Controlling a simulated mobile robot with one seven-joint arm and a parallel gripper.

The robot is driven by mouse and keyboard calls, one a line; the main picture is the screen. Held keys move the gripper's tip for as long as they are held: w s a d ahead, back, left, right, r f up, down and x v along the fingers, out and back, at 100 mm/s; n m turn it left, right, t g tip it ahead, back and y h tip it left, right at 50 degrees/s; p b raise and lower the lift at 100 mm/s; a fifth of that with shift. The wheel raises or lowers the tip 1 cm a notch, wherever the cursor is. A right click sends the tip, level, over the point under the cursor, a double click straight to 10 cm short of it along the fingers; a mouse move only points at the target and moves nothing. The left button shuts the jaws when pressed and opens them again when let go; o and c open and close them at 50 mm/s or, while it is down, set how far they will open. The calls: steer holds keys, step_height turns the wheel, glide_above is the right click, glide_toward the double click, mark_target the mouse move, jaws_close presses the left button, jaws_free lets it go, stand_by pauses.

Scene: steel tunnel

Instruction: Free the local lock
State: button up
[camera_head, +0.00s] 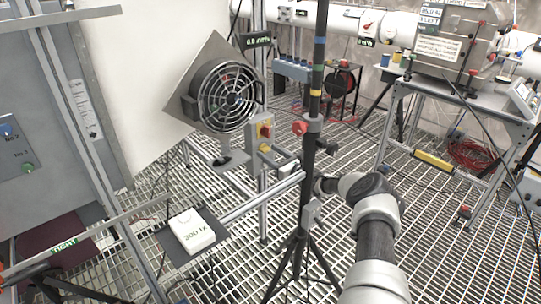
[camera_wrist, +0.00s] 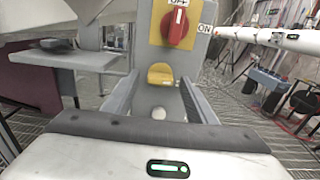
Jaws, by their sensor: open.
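A grey switch box (camera_head: 254,128) stands on a post, with a red rotary knob (camera_head: 266,131) on its front. In the wrist view the red knob (camera_wrist: 177,28) sits on a yellow plate (camera_wrist: 158,32) marked OFF above and ON at the right. A rounded yellow piece (camera_wrist: 160,74), which may be the local lock, shows below the plate. It also shows below the knob in the head view (camera_head: 264,148). My gripper (camera_wrist: 157,90) is open, its fingers to either side of and below the yellow piece. I cannot tell whether they touch it.
A fan (camera_head: 226,97) stands left of the switch box. A white block marked 200 (camera_head: 192,231) lies on a dark plate at lower left. A dark tripod pole (camera_head: 312,120) with a red knob stands close beside my arm. A bench (camera_head: 470,95) with equipment is at right.

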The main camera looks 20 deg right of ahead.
steer(key=c, duration=1.1)
steer(key=n+b, duration=0.1)
steer(key=n, duration=0.3)
steer(key=shift+n, duration=0.3)
steer(key=n, duration=0.4)
steer(key=shift+n, duration=0.3)
steer(key=n, duration=0.4)
steer(key=shift+n+p, duration=0.3)
steer(key=shift+n, duration=2.1)
